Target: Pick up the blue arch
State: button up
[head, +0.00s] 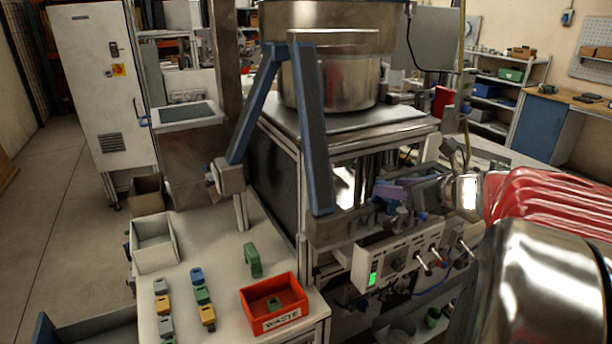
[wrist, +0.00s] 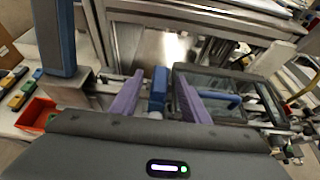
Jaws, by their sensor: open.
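My gripper (head: 401,203) is over the machine right of centre in the head view, its jaws apart. In the wrist view my gripper (wrist: 160,78) shows two purple fingers spread open. An upright blue piece (wrist: 157,90) shows between them and appears to be the blue arch; its full shape is hidden. I cannot tell whether either finger touches it. In the head view I cannot pick this piece out clearly around the fingers.
A large blue-legged frame (head: 312,130) stands left of my gripper. A red waste box (head: 282,313) holding a green piece, a white open box (head: 152,257) and several small coloured blocks (head: 202,294) are on the bench. A control panel (head: 385,262) with knobs sits below my gripper.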

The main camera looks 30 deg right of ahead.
jog(key=shift+c, duration=0.5)
grip_shut()
dwell(0.3)
